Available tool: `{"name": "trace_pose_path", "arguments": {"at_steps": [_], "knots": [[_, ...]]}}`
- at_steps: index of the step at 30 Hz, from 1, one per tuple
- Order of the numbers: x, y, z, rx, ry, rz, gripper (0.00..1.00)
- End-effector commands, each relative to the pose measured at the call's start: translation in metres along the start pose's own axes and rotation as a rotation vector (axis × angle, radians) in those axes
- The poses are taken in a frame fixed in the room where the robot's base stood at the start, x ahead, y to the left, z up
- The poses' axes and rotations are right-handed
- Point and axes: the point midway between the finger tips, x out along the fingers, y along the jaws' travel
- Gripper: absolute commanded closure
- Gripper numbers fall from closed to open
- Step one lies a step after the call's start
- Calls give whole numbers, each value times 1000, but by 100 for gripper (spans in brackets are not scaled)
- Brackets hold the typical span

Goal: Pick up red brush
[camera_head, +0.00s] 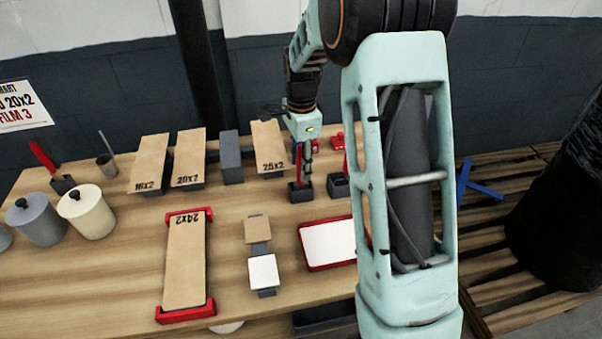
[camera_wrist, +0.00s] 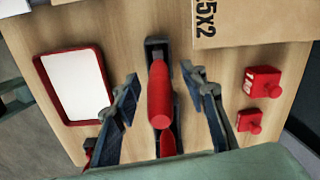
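The red brush (camera_wrist: 160,95) stands with its rounded red handle up in a small dark holder (camera_wrist: 157,48), seen from above in the wrist view. In the head view its holder (camera_head: 299,192) stands on the table below my gripper (camera_head: 304,160). My gripper (camera_wrist: 168,92) is open, with one finger on each side of the red handle and visible gaps between. A second red handle (camera_wrist: 168,145) shows lower in the wrist view, partly cut off by my gripper body. Its holder (camera_head: 338,184) appears just right of the first in the head view.
A red-rimmed white tray (camera_head: 301,240) lies nearer on the table. The 25x2 box (camera_head: 268,143) is left of the holder. Small red blocks (camera_wrist: 262,82) sit beyond it. Jars (camera_head: 87,213) and a 24x2 box (camera_head: 185,260) stand farther left.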

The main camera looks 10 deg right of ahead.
Motion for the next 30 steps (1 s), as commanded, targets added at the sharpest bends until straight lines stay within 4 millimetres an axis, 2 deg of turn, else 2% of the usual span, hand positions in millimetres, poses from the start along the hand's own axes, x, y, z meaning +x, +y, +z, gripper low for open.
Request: {"name": "trace_pose_path", "arguments": {"at_steps": [7,18,26,30], "knots": [[1,0,0,0,0,0,62],[1,0,0,0,0,0,100],[0,0,0,0,0,-1,100],[-13,-2,0,-1,0,-4,100]]}}
